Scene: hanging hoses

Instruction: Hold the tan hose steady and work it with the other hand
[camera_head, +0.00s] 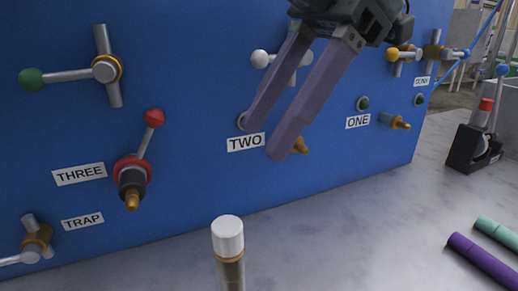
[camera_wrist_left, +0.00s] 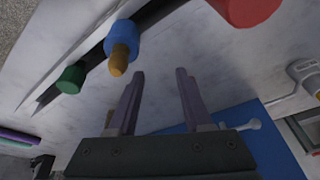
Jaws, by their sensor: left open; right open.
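A tan upright piece with a white cap (camera_head: 229,265) stands at the bottom middle of the head view, cut off by the lower edge. I cannot tell whether it is part of the tan hose; no other tan hose shows.
The blue panel (camera_head: 200,165) carries valves, nozzles and labels. A red-handled valve (camera_head: 140,160) is by THREE. A purple tube (camera_head: 482,260) and a teal tube (camera_head: 497,232) lie on the grey counter (camera_head: 370,220). A black device (camera_head: 476,145) stands at right. The counter's middle is clear.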

